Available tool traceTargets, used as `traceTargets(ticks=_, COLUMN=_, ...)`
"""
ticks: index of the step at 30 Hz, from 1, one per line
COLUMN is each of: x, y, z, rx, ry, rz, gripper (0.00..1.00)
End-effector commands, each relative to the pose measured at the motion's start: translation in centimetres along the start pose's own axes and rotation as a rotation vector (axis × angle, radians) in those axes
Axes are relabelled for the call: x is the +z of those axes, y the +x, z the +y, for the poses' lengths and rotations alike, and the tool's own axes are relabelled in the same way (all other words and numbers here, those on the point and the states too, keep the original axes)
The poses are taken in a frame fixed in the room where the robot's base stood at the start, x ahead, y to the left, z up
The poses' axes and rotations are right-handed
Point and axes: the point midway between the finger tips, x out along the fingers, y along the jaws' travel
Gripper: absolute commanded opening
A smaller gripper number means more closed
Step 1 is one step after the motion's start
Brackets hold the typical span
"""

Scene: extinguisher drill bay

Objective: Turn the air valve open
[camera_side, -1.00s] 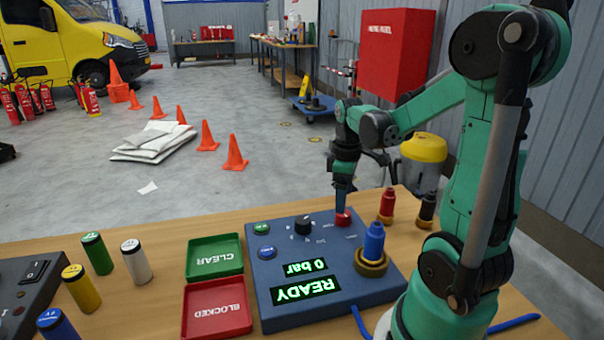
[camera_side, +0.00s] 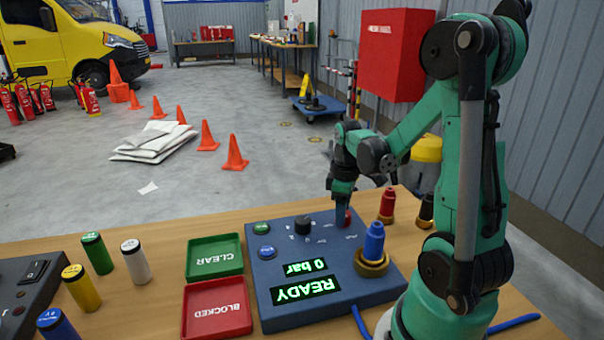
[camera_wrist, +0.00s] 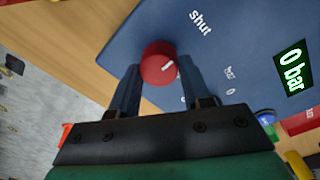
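The air valve is a red knob (camera_wrist: 158,63) with a white pointer line, on the blue control panel (camera_wrist: 130,40). The pointer line slants toward the upper right in the wrist view, and the word "shut" is printed on the panel beyond it. In the side view the knob (camera_side: 347,218) is partly hidden by my gripper (camera_side: 343,214), which points down at it. In the wrist view my gripper (camera_wrist: 159,72) has one finger on each side of the knob. Whether both fingers press on it is unclear. The panel display (camera_side: 305,268) reads 0 bar, and the lower one reads READY.
A blue capped post (camera_side: 373,245) stands on the panel near the knob, with a black knob (camera_side: 303,226) to its left. Red (camera_side: 387,206) and black (camera_side: 426,211) posts stand behind. Green CLEAR (camera_side: 214,241) and red BLOCKED (camera_side: 247,318) trays lie left of the panel.

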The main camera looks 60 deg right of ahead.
Motion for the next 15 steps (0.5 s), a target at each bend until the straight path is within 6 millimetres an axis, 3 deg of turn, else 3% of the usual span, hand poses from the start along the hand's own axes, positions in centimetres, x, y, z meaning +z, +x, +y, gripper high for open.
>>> traceTargets(ticks=15, x=-0.03, y=0.0, z=0.03, rx=0.001, ry=0.138, rz=-0.01, gripper=0.0)
